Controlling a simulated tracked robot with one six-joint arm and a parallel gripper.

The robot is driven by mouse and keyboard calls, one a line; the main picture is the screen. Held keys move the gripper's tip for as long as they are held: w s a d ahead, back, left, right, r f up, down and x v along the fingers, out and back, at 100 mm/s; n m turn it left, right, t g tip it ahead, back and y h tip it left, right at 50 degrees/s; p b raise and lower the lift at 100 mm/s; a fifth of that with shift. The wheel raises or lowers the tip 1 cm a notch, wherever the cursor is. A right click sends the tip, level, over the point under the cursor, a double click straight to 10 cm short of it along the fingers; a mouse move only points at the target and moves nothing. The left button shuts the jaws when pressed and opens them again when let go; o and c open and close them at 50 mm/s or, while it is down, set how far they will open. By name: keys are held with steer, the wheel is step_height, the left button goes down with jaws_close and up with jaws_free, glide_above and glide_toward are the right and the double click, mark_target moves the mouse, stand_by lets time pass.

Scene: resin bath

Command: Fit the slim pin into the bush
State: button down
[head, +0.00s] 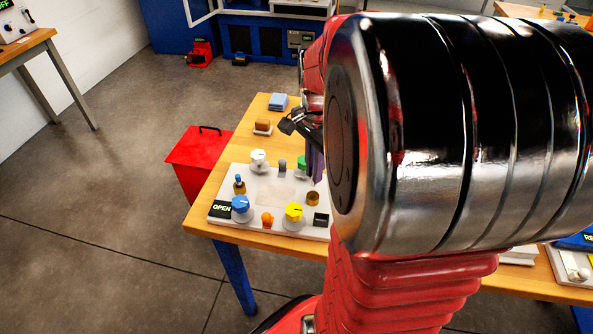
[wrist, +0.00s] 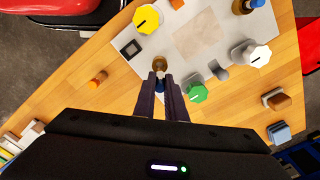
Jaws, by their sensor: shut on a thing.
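My gripper (wrist: 160,88) is shut on the slim pin (wrist: 160,83), whose blue part shows between the fingertips with a paler piece beyond it. The brass bush (wrist: 159,63) lies just past the fingertips in the wrist view, in line with the pin. The bush also shows in the head view (head: 313,198) on the white board (head: 222,191), just below my dark fingers (head: 315,168). The pin's lower end is hidden against the bush, so I cannot tell whether it is over it or in it.
Around the bush stand a green knob (wrist: 196,93), a yellow knob (wrist: 146,19), a white knob (wrist: 259,55) and a blue knob (head: 240,204). A blue-topped brass piece (head: 239,185) stands at the board's left. An orange piece (wrist: 97,79) lies on the bare wood.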

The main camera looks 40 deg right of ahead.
mark_target(313, 185)
steer(key=shift+f, duration=1.35)
steer(key=shift+f, duration=1.85)
steer(key=shift+f, duration=0.1)
steer(key=c, duration=1.8)
jaws_free()
step_height(313, 185, up, 12)
steer(key=shift+r, duration=0.1)
